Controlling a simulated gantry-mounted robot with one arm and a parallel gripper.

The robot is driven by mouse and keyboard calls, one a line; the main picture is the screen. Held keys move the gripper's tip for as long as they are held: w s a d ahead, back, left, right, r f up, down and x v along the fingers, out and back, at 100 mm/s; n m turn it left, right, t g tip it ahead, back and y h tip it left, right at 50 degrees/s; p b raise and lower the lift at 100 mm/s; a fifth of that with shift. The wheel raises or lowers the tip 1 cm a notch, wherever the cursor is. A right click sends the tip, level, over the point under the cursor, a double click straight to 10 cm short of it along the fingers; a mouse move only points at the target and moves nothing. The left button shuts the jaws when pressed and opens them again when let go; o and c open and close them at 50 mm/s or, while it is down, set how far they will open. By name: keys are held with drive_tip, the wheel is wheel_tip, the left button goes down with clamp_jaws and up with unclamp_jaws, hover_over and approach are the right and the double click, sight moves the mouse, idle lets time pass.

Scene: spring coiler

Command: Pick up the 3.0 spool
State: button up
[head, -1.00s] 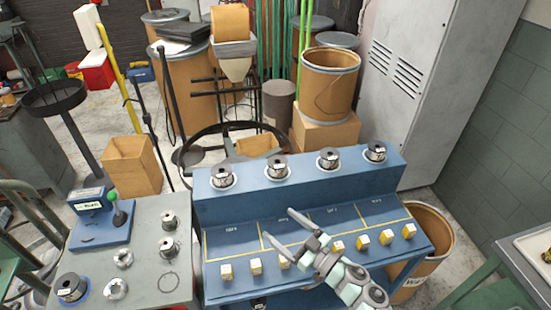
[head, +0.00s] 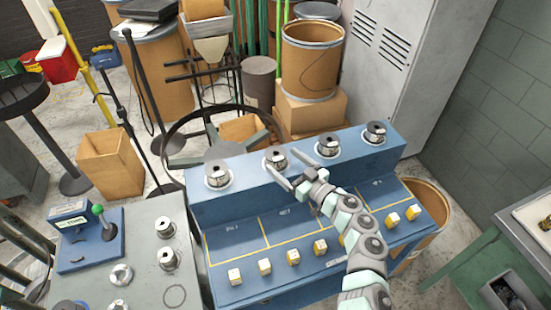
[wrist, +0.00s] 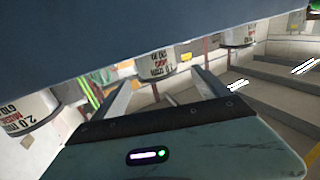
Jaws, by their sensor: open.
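Several wire spools stand in a row on the raised back shelf of the blue bench (head: 225,205) in the head view. My gripper (head: 284,167) is open and empty, its fingers just in front of the second spool from the left (head: 275,160). In the wrist view a spool (wrist: 155,64) shows beyond and between the spread fingers (wrist: 165,92); its label is only partly readable. Another spool (wrist: 30,110) at the left edge of the wrist view appears to read 2.0 mm. No label clearly reads 3.0 in either view, so I cannot tell which spool is that one.
Spools (head: 218,175), (head: 328,145) and (head: 375,133) stand beside the second one on the shelf. Small yellow-and-white blocks (head: 320,247) line the lower front ledge. A grey table (head: 130,250) with a blue device is at left. A cardboard drum (head: 312,60) stands behind.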

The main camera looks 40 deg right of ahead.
sight(276, 153)
drive_tip(key=shift+w+d+b, duration=0.15)
drive_tip(key=shift+w+b, duration=0.15)
drive_tip(key=shift+w, duration=0.6)
drive_tip(key=shift+w+d+b, duration=0.15)
drive_tip(key=shift+w+b, duration=0.15)
drive_tip(key=shift+w, duration=0.55)
drive_tip(key=shift+w+a, duration=0.1)
drive_tip(key=shift+w, duration=0.75)
clamp_jaws()
